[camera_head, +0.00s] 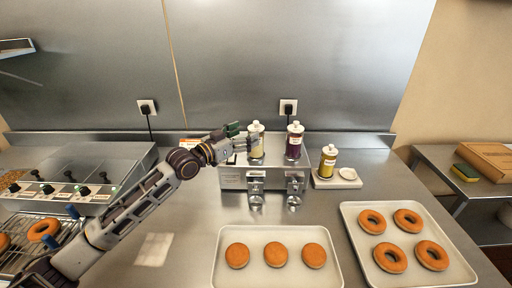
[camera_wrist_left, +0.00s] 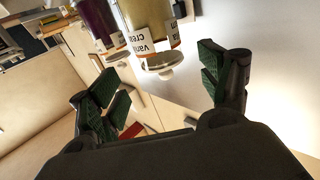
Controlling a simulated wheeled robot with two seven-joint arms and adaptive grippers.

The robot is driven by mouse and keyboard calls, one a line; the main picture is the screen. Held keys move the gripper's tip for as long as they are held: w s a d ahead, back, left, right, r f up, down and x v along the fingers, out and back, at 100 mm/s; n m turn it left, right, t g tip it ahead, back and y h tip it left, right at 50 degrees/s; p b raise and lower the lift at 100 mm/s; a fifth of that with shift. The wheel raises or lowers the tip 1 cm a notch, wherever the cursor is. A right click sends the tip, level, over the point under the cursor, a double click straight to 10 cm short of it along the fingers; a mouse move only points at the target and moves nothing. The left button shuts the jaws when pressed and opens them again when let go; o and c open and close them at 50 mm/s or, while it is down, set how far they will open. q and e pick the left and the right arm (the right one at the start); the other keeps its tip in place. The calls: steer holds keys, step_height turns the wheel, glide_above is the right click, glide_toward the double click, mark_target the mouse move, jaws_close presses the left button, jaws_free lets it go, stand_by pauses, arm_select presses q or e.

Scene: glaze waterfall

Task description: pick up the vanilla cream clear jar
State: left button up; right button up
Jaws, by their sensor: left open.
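The vanilla cream clear jar (camera_head: 257,149) has a white lid and pale yellow contents. It stands upright on the metal dispenser stand (camera_head: 232,181), and it shows upside down with its label in the left wrist view (camera_wrist_left: 147,22). My left gripper (camera_head: 243,139) reaches in from the left, just beside the jar and partly in front of it. Its green-padded fingers (camera_wrist_left: 158,82) are spread, and the jar's lid lies ahead of them, between them in the picture. Nothing is held. Contact with the jar cannot be told. My right gripper is out of view.
A dark purple jar (camera_head: 294,146) stands close to the right on the same stand. A yellow bottle (camera_head: 327,163) stands farther right on a small white tray (camera_head: 349,184). Trays of doughnuts (camera_head: 275,277) (camera_head: 448,276) lie in front. A steel wall is behind.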

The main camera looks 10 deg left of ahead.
mark_target(256, 127)
arm_select(q)
steer(key=shift+w+d, duration=0.3)
steer(key=shift+w, duration=0.1)
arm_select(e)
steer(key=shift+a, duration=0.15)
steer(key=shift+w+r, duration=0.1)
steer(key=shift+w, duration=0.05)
arm_select(q)
steer(key=shift+w, duration=0.1)
steer(key=shift+w+d, duration=0.15)
steer(key=shift+w, duration=0.05)
steer(key=shift+p+x, duration=0.55)
steer(key=shift+x, duration=0.9)
steer(key=shift+w+d+r, duration=0.1)
steer(key=shift+w+d, duration=0.1)
steer(key=shift+w, duration=0.4)
steer(key=shift+w+d, duration=0.1)
steer(key=shift+w, duration=0.05)
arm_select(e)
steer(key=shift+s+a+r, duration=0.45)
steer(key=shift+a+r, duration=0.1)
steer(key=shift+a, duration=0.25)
